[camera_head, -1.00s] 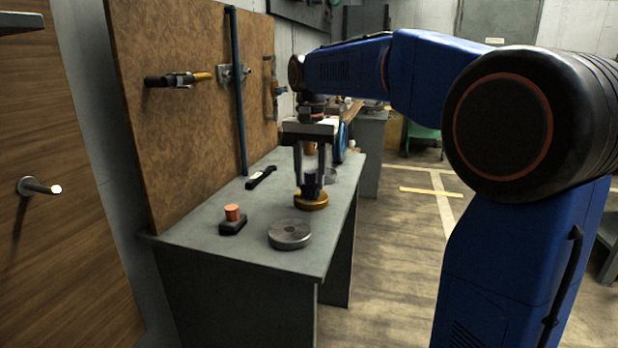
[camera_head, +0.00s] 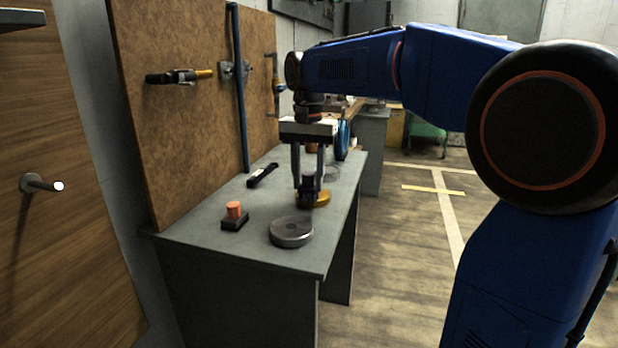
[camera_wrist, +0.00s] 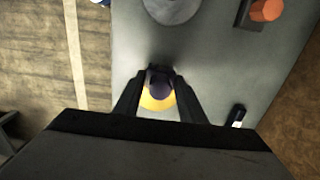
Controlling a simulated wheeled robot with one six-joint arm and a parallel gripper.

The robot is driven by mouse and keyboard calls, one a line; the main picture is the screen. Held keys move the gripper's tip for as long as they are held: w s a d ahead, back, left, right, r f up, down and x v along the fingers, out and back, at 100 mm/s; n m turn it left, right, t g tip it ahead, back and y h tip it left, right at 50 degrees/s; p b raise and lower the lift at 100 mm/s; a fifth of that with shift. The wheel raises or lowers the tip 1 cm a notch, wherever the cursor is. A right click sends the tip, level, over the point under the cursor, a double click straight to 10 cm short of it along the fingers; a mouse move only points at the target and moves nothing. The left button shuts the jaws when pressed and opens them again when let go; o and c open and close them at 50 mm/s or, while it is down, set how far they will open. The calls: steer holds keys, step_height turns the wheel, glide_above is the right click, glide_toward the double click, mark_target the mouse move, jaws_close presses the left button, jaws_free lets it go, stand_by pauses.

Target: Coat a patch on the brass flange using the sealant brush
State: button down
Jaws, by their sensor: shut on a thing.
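The brass flange (camera_head: 323,198) is a yellow disc lying on the grey bench top. It also shows in the wrist view (camera_wrist: 157,103), partly covered by the brush. My gripper (camera_head: 308,180) points down and is shut on the sealant brush (camera_head: 308,184), a stubby dark purple piece. In the wrist view the brush (camera_wrist: 160,83) sits between the fingertips, over the flange's upper part. In the head view it overlaps the flange's left front side. The brush's lower end is hidden, so I cannot tell whether it touches the brass.
A grey metal disc (camera_head: 291,231) lies nearer on the bench (camera_head: 200,236). Left of it stands a dark block with an orange top (camera_head: 234,211). A black tool (camera_head: 262,175) lies farther back. A brown board with hanging tools (camera_head: 180,120) borders the bench's left.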

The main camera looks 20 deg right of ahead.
steer(key=shift+w+d+f, duration=0.1)
steer(key=shift+w+d, duration=0.35)
steer(key=shift+w, duration=0.2)
steer(key=shift+w, duration=0.1)
steer(key=shift+w+d, duration=0.5)
steer(key=shift+w, duration=0.05)
steer(key=shift+s+a, duration=0.5)
steer(key=shift+s, duration=0.2)
steer(key=shift+s+a, duration=0.5)
steer(key=shift+s, duration=0.15)
steer(key=shift+r, duration=0.2)
steer(key=shift+r, duration=2.9)
steer(key=shift+w, duration=0.1)
